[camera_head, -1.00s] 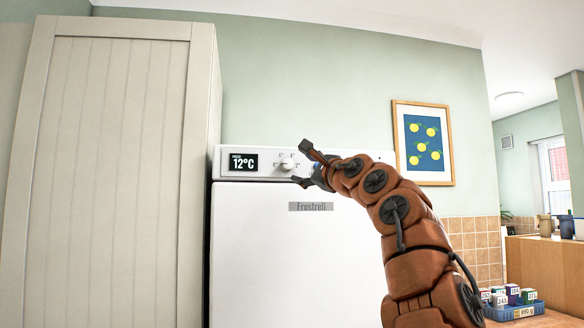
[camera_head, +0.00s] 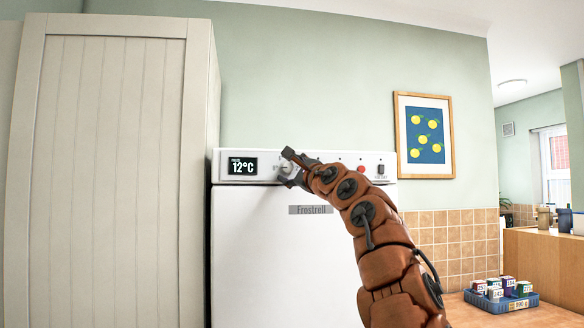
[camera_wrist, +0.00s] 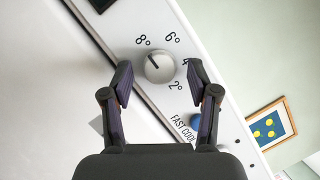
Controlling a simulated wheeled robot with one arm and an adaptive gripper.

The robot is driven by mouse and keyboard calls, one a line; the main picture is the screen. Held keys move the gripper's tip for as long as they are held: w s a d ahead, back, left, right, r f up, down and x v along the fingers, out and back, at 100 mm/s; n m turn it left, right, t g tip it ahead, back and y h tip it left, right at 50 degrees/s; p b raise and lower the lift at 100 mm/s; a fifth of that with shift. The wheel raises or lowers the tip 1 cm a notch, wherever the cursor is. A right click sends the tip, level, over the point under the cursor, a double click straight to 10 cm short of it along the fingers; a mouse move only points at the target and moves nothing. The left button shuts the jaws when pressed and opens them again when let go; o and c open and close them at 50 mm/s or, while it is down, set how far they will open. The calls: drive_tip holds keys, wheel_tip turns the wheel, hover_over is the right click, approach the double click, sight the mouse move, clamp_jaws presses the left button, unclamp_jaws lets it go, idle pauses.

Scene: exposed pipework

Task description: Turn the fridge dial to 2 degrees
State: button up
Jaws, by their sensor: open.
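The white fridge (camera_head: 262,250) has a control panel along its top, with a black display (camera_head: 242,166) reading 12°C. The round grey dial (camera_wrist: 159,67) shows clearly in the wrist view, with marks 8°, 6°, 4 and 2° around it. Its dark pointer line points toward the 8° mark. My gripper (camera_wrist: 159,76) is open, with one finger on either side of the dial; I cannot tell whether they touch it. In the head view my gripper (camera_head: 289,168) is at the panel just right of the display and hides most of the dial.
A blue button (camera_wrist: 195,121) labelled FAST COOL is close to the right finger. A red button (camera_head: 361,169) and a dark switch (camera_head: 381,169) are farther right on the panel. A tall cream cupboard (camera_head: 110,170) stands left of the fridge. A blue crate (camera_head: 506,304) sits lower right.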

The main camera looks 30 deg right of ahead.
clamp_jaws()
idle(0.5)
